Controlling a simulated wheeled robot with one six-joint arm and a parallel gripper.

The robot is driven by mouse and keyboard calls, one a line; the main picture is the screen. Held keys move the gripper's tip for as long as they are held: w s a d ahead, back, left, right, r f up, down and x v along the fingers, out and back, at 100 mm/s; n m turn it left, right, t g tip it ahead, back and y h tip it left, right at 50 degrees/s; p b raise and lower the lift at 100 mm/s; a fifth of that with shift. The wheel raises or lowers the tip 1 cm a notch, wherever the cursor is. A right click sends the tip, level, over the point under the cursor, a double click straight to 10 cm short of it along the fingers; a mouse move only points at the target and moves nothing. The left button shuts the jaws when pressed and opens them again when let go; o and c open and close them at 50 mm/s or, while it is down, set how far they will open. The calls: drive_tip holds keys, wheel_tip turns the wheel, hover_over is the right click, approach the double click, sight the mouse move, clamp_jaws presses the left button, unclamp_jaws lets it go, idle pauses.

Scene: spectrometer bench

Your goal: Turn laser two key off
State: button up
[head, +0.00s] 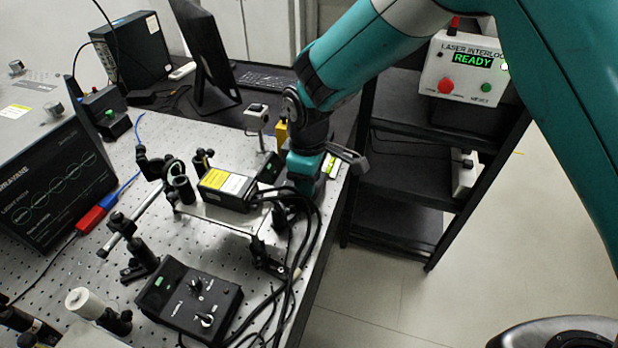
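A black control box (172,303) sits at the front of the optical bench, with a small lit green display. A knob (196,286) and a silver key-like switch (206,320) are on its top. Its lettering is too small to read, so I cannot tell which laser it serves. A black laser head (238,192) with yellow and white labels stands on a plate behind it. My gripper (335,160) is above the bench's right edge, behind and right of the control box, apart from it. Its fingers are mostly hidden, and I cannot see anything held.
Black cables (306,235) run along the bench's right side. A large spectrometer-like box (45,180) stands at left. Optical mounts (140,262) crowd the bench. A laser interlock box (465,68) reading READY sits on a black shelf (408,190).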

wheel_tip(320, 180, up, 17)
drive_tip(key=b, duration=0.2)
drive_tip(key=shift+r+b, duration=0.2)
drive_tip(key=shift+b, duration=0.1)
drive_tip(key=s+d+m+y, duration=0.2)
drive_tip(key=s+d, duration=0.5)
drive_tip(key=s, duration=0.4)
drive_tip(key=s+d+m+y, duration=0.2)
drive_tip(key=s+d+m, duration=0.3)
drive_tip(key=s, duration=0.6)
drive_tip(key=shift+s+d+r, duration=0.2)
drive_tip(key=shift+d+r, duration=0.25)
drive_tip(key=shift+d, duration=0.6)
